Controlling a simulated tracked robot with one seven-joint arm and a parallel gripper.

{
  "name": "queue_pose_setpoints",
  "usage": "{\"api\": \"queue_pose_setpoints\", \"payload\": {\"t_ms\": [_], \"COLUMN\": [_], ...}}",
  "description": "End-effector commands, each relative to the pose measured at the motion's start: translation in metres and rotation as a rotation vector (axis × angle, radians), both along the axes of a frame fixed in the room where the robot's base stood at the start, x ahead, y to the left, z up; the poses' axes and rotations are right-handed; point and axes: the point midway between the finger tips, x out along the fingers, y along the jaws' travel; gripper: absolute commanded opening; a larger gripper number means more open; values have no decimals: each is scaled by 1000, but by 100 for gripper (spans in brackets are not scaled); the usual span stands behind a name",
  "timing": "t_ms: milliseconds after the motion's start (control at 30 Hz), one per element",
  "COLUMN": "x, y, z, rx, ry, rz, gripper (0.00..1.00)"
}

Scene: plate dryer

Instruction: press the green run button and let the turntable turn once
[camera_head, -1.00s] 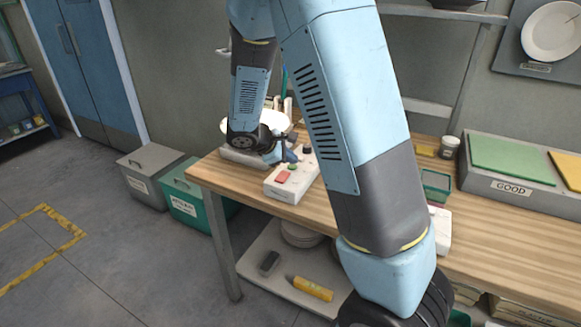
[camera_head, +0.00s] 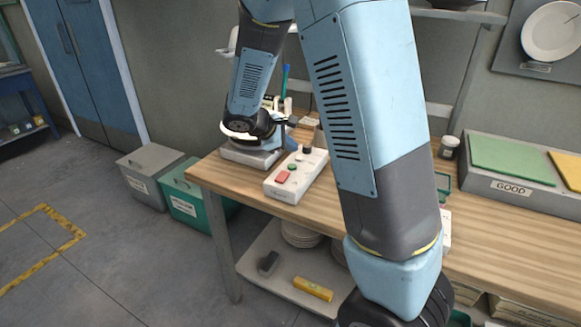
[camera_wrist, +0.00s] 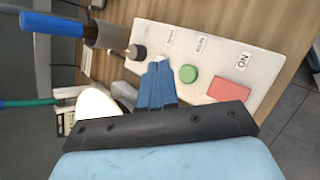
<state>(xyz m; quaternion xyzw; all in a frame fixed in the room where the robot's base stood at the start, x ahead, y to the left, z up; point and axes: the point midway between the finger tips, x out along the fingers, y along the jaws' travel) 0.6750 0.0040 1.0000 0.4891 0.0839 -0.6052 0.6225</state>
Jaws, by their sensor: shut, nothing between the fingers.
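The white control box (camera_head: 312,172) stands on the wooden bench. On it are a red button (camera_head: 282,177), a green button (camera_head: 292,167) and a black knob (camera_head: 306,149). In the wrist view the green button (camera_wrist: 189,73) shows whole, right of my gripper (camera_wrist: 160,68), with the red button (camera_wrist: 229,90) farther right. My gripper is shut and empty; its blue fingers appear clear of the green button. The turntable's grey base (camera_head: 245,156) stands left of the box. A white plate (camera_head: 238,135) above it is largely hidden by my arm; it also shows in the wrist view (camera_wrist: 97,103).
A grey tray labelled GOOD (camera_head: 510,187) stands at the bench's right. Two bins (camera_head: 195,197) are on the floor at left. The bench's front right is clear.

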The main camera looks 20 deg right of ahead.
Motion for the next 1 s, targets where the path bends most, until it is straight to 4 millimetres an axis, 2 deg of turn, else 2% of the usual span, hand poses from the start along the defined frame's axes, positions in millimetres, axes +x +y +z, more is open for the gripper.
{"api": "queue_pose_setpoints", "payload": {"t_ms": [233,1000], "x": [0,-1], "y": [0,0], "z": [15,16], "rx": [1,2], "ry": [0,-1], "rz": [1,-1], "gripper": [0,0]}}
